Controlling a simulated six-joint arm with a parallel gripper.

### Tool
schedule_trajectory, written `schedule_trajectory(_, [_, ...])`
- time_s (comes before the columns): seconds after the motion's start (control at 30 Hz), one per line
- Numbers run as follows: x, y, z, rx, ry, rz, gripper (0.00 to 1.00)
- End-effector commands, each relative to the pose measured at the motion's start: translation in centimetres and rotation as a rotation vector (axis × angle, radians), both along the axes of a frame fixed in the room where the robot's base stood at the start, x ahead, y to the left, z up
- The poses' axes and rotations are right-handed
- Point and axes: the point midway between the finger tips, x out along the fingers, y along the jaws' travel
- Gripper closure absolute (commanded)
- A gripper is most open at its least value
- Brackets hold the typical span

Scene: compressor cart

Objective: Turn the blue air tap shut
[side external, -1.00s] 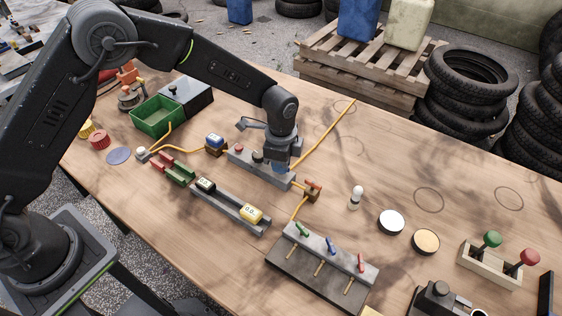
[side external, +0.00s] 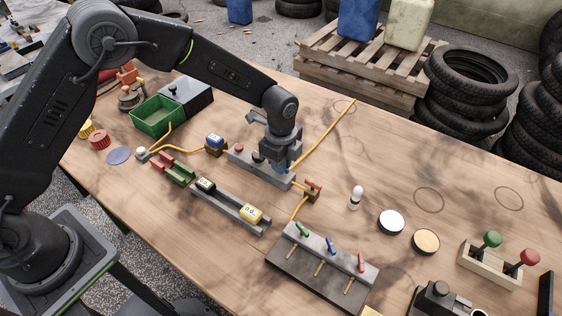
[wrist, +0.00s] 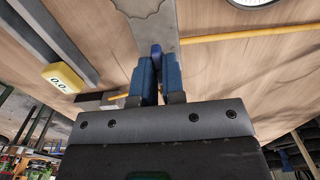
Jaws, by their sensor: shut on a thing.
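My gripper (side external: 281,168) points down over the right part of a long grey panel (side external: 245,160), which also carries a red button and a dark knob. In the wrist view its two blue-padded fingers (wrist: 159,75) are closed on a small blue handle (wrist: 156,50), which looks like the blue air tap. Only the handle's far end shows between the pads. The grey panel (wrist: 160,30) and a scalloped round knob (wrist: 145,5) lie beyond it. In the side view the gripper hides the handle, so its angle cannot be told.
A yellow hose (side external: 325,136) runs behind the gripper. A small red-handled valve (side external: 313,187) stands just right of the panel. In front are a grey rail with a yellow block (side external: 251,213) and a manifold (side external: 310,280) with green, blue and red levers.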

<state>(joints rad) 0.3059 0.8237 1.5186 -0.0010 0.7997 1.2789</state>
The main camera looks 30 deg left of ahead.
Motion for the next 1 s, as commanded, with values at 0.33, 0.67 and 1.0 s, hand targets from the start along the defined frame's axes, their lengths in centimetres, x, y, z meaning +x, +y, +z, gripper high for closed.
schedule_trajectory(0.33, [0.0, 0.0, 0.1, 0.000, -0.002, -0.004, 0.69])
schedule_trajectory(0.67, [0.0, 0.0, 0.3, 0.000, -0.002, -0.002, 0.65])
schedule_trajectory(1.0, [0.1, 0.0, 6.2, -0.001, -0.007, -0.002, 0.65])
